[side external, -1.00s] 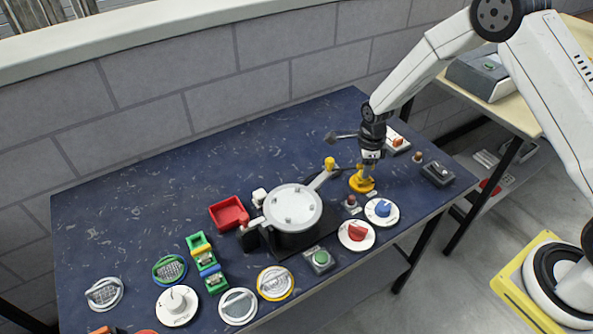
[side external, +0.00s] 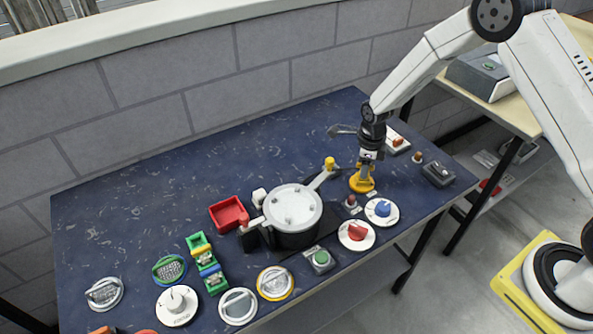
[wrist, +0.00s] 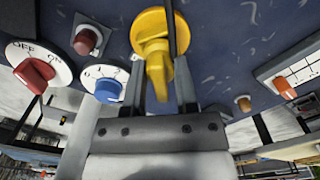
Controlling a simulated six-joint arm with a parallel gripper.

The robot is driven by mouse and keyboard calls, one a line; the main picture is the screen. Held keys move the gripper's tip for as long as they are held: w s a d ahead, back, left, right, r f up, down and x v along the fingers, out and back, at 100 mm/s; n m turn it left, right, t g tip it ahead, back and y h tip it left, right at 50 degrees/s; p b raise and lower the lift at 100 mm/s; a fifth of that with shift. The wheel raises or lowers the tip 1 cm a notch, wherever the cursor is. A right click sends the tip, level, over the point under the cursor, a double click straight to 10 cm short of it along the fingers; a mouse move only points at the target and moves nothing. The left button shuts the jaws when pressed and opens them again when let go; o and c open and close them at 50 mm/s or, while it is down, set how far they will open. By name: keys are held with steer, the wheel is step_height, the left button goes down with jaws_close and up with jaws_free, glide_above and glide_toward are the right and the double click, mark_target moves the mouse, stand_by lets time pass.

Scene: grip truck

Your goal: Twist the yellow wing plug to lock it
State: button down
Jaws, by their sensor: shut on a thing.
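The yellow wing plug (side external: 362,187) stands on the dark blue table, right of the silver pot. In the wrist view its round yellow base and upright wing (wrist: 157,68) show between the fingers. My gripper (side external: 367,170) points down onto it from above. In the wrist view my gripper (wrist: 158,85) is shut on the wing, with one finger on each side. A dark rod or finger part covers some of the plug there.
The pot (side external: 293,208) with its yellow-tipped handle stands left of the plug. A blue knob (side external: 382,208), a red knob (side external: 356,233) and a small red button (side external: 351,202) sit in front. A switch plate (side external: 397,141) and a grey box (side external: 437,174) are to the right.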

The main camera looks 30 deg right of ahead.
steer(key=shift+m, duration=3.2)
steer(key=c, duration=0.6)
jaws_free()
steer(key=shift+o, duration=0.2)
steer(key=shift+r, duration=0.15)
